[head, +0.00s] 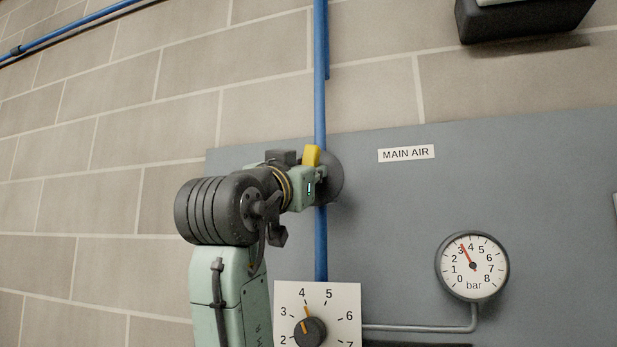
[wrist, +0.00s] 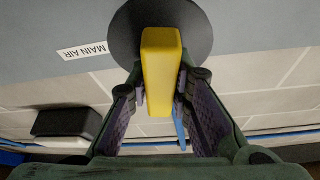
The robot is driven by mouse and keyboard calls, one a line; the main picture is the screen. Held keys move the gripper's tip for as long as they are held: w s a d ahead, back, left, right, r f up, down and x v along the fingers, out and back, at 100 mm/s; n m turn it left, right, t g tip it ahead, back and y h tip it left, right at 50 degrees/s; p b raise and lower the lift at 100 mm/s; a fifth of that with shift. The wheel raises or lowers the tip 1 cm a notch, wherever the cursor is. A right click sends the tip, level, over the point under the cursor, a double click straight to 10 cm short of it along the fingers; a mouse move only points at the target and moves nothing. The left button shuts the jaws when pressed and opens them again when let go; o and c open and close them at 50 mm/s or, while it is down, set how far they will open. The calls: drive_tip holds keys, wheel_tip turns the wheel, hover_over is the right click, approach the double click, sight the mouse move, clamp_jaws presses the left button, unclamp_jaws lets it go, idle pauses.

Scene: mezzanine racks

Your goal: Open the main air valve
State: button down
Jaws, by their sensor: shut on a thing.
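My gripper (wrist: 160,88) is shut on the handle. In the head view my gripper (head: 318,172) partly hides the handle and the valve body. The handle's exact angle to the pipe is hard to tell.
A blue pipe (head: 320,75) runs vertically behind the valve. A pressure gauge (head: 473,266) reads a little above 3 bar. A numbered dial with a black knob (head: 310,331) sits below, its orange mark near 4. A dark box (head: 522,18) is on the wall at upper right.

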drive_tip(key=shift+n+t+y, duration=0.3)
drive_tip(key=shift+n+y, duration=0.4)
drive_tip(key=shift+n, duration=0.8)
drive_tip(key=c, duration=1.4)
unclamp_jaws()
drive_tip(key=shift+c, duration=0.2)
drive_tip(key=shift+s, duration=0.1)
drive_tip(key=v, duration=1.2)
